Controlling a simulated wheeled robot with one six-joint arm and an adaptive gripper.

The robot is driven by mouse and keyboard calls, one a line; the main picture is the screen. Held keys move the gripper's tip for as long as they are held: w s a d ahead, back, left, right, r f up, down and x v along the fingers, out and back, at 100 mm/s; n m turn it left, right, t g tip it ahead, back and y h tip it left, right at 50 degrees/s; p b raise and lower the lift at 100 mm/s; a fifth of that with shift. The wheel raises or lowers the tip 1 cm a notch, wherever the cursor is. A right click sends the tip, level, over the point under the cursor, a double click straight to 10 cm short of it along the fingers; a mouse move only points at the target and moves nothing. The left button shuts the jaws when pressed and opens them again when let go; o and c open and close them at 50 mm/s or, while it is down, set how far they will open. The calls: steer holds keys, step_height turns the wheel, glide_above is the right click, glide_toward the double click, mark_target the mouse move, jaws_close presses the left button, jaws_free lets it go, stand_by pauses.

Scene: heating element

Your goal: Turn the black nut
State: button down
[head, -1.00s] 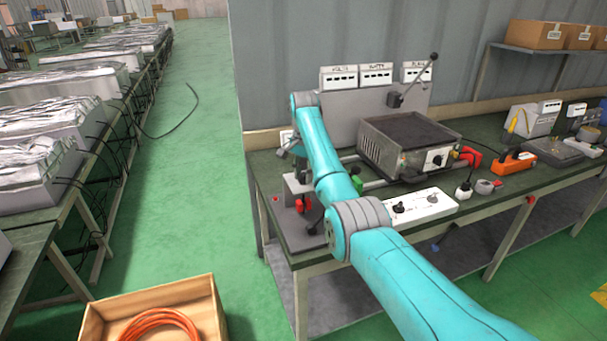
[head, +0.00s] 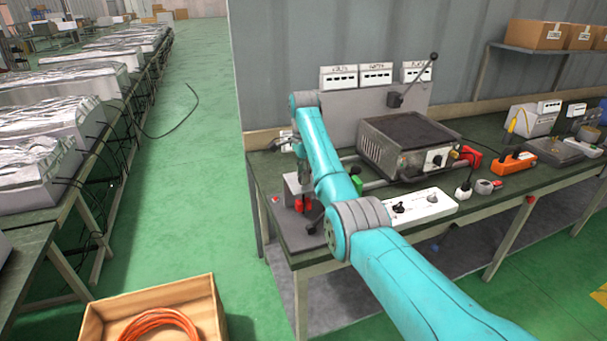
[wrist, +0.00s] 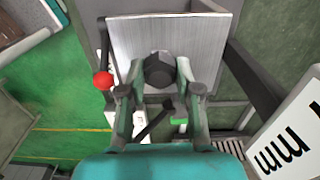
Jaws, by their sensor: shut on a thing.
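The black nut (wrist: 159,70) shows in the wrist view, in front of a grey metal plate (wrist: 205,40). My gripper (wrist: 160,80) has one finger on each side of the nut and is shut on it. In the head view my gripper is mostly hidden behind my teal arm, at the left end of the workbench. The nut cannot be made out in the head view.
A grey heating unit (head: 405,145) stands on the dark workbench (head: 480,210) right of my arm. A white switch box (head: 425,207) lies at the front. A red knob (wrist: 103,80) is close left of my gripper. A box with orange hose (head: 155,300) is on the floor.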

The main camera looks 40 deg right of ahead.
stand_by(0.3)
steer(key=c, duration=0.8)
jaws_free()
steer(key=shift+r, duration=0.1)
step_height(320, 180, up, 7)
steer(key=shift+w+r, duration=0.1)
steer(key=shift+r, duration=0.05)
steer(key=shift+a, duration=0.1)
